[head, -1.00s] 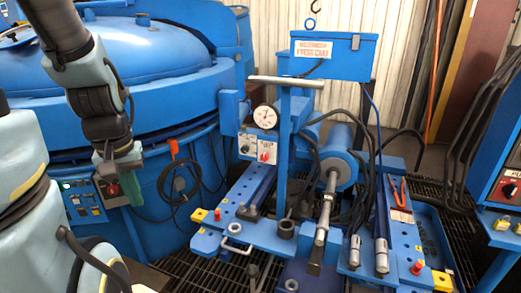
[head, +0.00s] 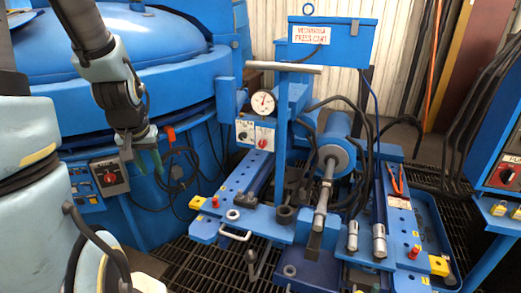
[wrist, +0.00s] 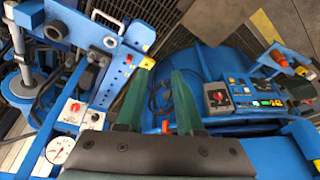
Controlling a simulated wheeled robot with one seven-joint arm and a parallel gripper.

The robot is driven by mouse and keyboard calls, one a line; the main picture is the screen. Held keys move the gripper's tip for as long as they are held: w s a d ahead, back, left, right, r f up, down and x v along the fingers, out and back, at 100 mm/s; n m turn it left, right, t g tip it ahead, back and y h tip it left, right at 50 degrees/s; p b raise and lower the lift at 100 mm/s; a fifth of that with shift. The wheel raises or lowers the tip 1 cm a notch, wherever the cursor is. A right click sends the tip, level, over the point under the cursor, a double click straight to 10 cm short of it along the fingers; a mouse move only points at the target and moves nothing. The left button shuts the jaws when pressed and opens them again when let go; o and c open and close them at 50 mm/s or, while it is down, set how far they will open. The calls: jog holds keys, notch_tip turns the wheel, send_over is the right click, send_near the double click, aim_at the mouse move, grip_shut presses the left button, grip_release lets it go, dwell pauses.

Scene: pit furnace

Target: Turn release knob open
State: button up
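The blue press cart carries a small panel below a round gauge (head: 262,102). On it are a red knob on a white plate (head: 263,139) and a dark knob on a white plate (head: 243,133). The labels are too small to read, so I cannot tell which is the release knob. The wrist view shows the red knob (wrist: 75,108) and the dark knob (wrist: 95,117) at the left. My gripper (head: 146,160) is left of the panel, in front of the furnace, apart from the knobs. In the wrist view its green fingers (wrist: 158,85) are spread and empty.
A furnace control box with another red knob (head: 110,177) sits behind my gripper. The cart's upright post (head: 281,135) stands just right of the panel. Black cables (head: 185,165) hang between furnace and cart. A blue cabinet (head: 500,165) stands at the far right.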

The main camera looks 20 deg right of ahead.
jog(key=o, duration=0.3)
jog(key=w+d+f+m+t+h+b, duration=0.1)
jog(key=w+d+f+m+t+b, duration=0.1)
jog(key=w+d+f, duration=0.3)
jog(key=w+d, duration=0.2)
jog(key=w, duration=0.2)
jog(key=shift+w+d+f+h, duration=0.15)
jog(key=shift+w+f+h, duration=0.05)
jog(key=shift+f+h, duration=0.2)
jog(key=o, duration=0.3)
jog(key=w+d+f+m+t+h+b, duration=0.1)
jog(key=w+d+f+t+h, duration=0.1)
jog(key=w+d+f, duration=0.2)
jog(key=w+d, duration=0.2)
jog(key=d, duration=0.2)
jog(key=shift+w+f+m+h+b, duration=0.15)
jog(key=shift+f+m+h+b, duration=0.05)
jog(key=shift+m+h+b, duration=0.15)
jog(key=t+h+b, duration=0.5)
jog(key=h, duration=0.3)
send_near(262, 145)
jog(key=shift+m, duration=0.35)
jog(key=p+x, duration=0.2)
jog(key=x, duration=0.6)
jog(key=shift+w, duration=0.25)
grip_shut()
